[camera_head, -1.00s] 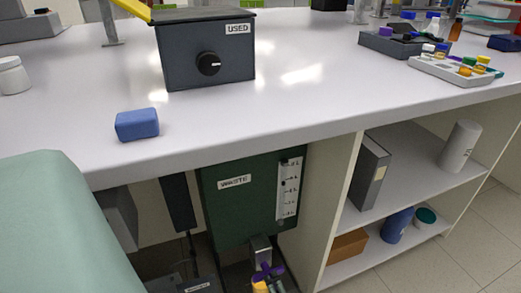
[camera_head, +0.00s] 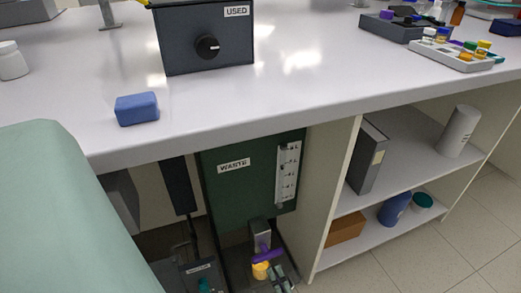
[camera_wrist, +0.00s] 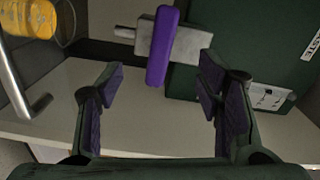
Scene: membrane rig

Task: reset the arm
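My gripper (camera_wrist: 160,110) is open and empty in the wrist view; its two dark green fingers have purple pads. A purple valve handle (camera_wrist: 164,46) on a grey metal body (camera_wrist: 189,44) lies beyond the fingertips, roughly between them in the picture, and appears apart from them. In the head view the purple handle (camera_head: 267,256) is at the front foot of the dark green WASTE tank (camera_head: 230,200). A yellow cylinder (camera_head: 261,270) is just below it; a similar one (camera_wrist: 31,18) is at the wrist view's upper left.
The white bench (camera_head: 300,105) overhangs the tank and carries the dark USED box (camera_head: 205,45) and a blue block (camera_head: 137,108). A shelf unit (camera_head: 320,190) stands right of the tank. A bent metal tube (camera_wrist: 20,85) is left of my fingers. Floor at right is clear.

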